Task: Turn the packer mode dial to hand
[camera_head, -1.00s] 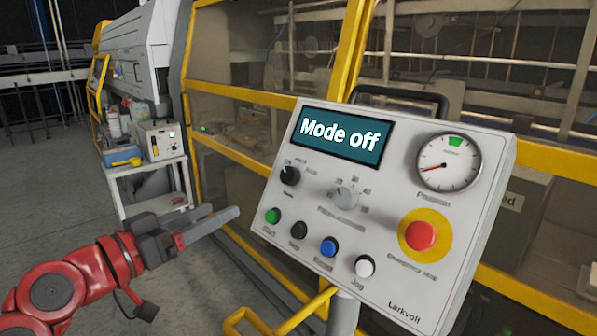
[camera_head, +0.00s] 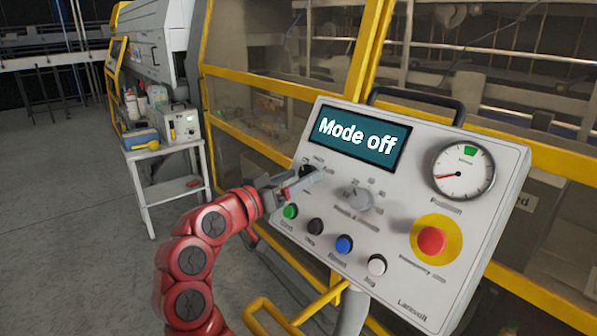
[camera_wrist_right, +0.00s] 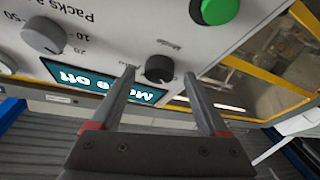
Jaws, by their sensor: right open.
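The control panel (camera_head: 408,243) is a tilted white box with a screen (camera_head: 358,140) reading "Mode off". The black mode dial (camera_head: 306,171) is at the panel's upper left, partly hidden by my right gripper (camera_head: 311,181). In the right wrist view the mode dial (camera_wrist_right: 159,69) shows between the tips of the open right gripper (camera_wrist_right: 160,78). Whether the fingers touch the dial I cannot tell. My left gripper is not in view.
A grey dial (camera_head: 358,199) sits right of the mode dial. Below are green (camera_head: 290,211), black (camera_head: 315,227), blue (camera_head: 344,244) and white (camera_head: 377,265) buttons. A red emergency stop (camera_head: 431,240) is at the right. A white cart (camera_head: 160,150) stands at left.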

